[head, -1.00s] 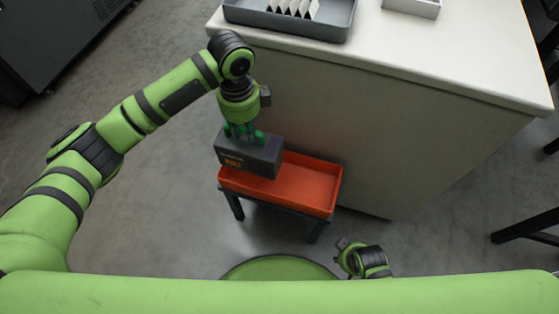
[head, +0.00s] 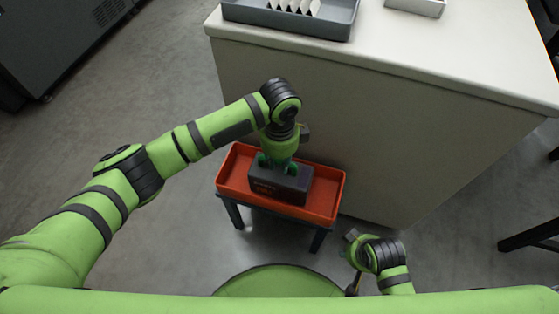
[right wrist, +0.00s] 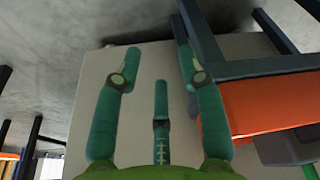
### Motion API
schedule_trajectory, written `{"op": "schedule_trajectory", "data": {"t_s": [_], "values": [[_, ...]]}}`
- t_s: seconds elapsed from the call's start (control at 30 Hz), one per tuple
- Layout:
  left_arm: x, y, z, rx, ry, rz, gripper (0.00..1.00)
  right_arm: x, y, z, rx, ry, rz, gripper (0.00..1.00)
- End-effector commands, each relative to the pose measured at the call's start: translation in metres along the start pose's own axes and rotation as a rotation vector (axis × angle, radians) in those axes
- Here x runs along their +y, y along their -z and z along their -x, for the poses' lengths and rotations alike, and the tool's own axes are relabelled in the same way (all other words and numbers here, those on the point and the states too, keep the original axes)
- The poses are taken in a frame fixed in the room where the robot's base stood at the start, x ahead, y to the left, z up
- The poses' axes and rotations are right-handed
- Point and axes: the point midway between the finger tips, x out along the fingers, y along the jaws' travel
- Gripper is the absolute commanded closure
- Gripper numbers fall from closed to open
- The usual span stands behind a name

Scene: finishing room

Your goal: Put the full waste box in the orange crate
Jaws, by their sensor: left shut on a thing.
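The waste box (head: 282,187) is a dark grey block with small lettering on its front. In the head view it is within the walls of the orange crate (head: 331,206), left of the crate's right end. I cannot tell whether it touches the crate floor. My left gripper (head: 277,166) is shut on the top of the box from above. My right gripper (head: 352,246) is low, to the right of the crate's stand, and empty. In the right wrist view its fingers (right wrist: 157,75) are spread apart, with the crate (right wrist: 262,105) and part of the box (right wrist: 286,149) at the right.
The crate sits on a low dark stand (head: 233,212) against a pale counter (head: 400,140). A grey tray (head: 335,28) with white pieces and a light box (head: 416,6) are on the counter. Grey floor is open at the left. Dark legs (head: 530,232) stand at the right.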

Motion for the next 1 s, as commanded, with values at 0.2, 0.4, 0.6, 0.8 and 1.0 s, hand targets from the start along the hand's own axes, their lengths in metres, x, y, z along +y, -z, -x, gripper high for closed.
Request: {"op": "schedule_trajectory", "data": {"t_s": [0.2,0.4,0.6,0.8,1.0], "values": [[-0.001,0.001,0.002,0.002,0.004,-0.001,1.0,0.0,0.0,0.001,0.0,0.0,0.0,0.6],[0.0,0.0,-0.003,-0.001,-0.001,0.001,0.64,0.0,-0.001,0.0,-0.002,0.0,0.0,0.6],[0.0,0.0,-0.003,0.0,0.0,0.001,0.53,0.0,-0.001,0.0,-0.002,0.0,0.0,0.6],[0.0,0.0,-0.001,0.0,0.001,0.0,0.53,0.0,-0.001,-0.001,-0.002,0.0,0.0,0.6],[-0.001,0.0,0.024,0.0,0.003,0.0,0.53,-0.001,-0.006,-0.012,-0.015,0.002,0.002,0.6]]}}
